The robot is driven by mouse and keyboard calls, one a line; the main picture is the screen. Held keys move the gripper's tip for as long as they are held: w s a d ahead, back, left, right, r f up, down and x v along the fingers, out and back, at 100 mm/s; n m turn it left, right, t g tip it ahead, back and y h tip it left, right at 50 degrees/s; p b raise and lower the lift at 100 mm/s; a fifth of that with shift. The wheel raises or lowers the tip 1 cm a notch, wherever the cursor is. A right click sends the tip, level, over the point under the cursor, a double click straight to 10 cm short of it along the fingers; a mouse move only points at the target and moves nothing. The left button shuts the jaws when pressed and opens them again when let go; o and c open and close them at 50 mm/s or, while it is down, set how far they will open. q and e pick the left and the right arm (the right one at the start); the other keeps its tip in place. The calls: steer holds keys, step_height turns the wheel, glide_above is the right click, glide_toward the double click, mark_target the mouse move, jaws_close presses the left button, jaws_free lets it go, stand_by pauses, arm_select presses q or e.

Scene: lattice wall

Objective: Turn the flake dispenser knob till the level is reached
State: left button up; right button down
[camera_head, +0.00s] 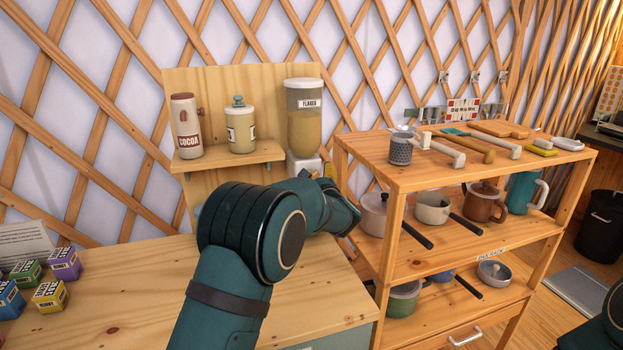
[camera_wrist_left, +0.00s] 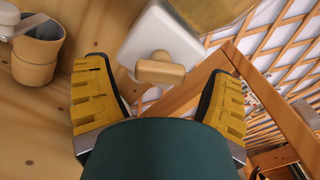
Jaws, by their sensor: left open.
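The flake dispenser (camera_head: 303,120) is a clear container with a white lid and a "FLAKES" label, holding tan flakes, at the right of the wooden stand. Its white base (camera_head: 303,165) is partly hidden by my left arm. In the left wrist view, the wooden knob (camera_wrist_left: 160,70) sticks out from the white base (camera_wrist_left: 150,35). My left gripper (camera_wrist_left: 157,72) is open, with its yellow-padded fingers on either side of the knob and gaps showing between. In the head view it is mostly hidden behind its wrist. I cannot see a level mark. My right gripper is out of view.
A cup (camera_wrist_left: 35,55) stands left of the fingers. A cocoa container (camera_head: 186,128) and a lidded jar (camera_head: 240,130) sit on the stand's shelf. A wooden rack (camera_head: 400,180) with pots, mugs and utensils stands close to the right. Small boxes (camera_head: 50,294) lie at left.

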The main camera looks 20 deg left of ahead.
arm_select(q)
steer(key=shift+w+a, duration=0.35)
steer(key=shift+w, duration=0.25)
steer(key=shift+c, duration=0.3)
steer(key=c, duration=1.1)
steer(key=shift+c, duration=0.2)
steer(key=m+p, duration=0.2)
steer(key=m, duration=0.1)
steer(key=shift+r+m+p, duration=0.1)
steer(key=shift+m+p, duration=0.2)
steer(key=shift+m, duration=0.1)
steer(key=shift+m+p, duration=0.65)
steer(key=shift+m, duration=0.35)
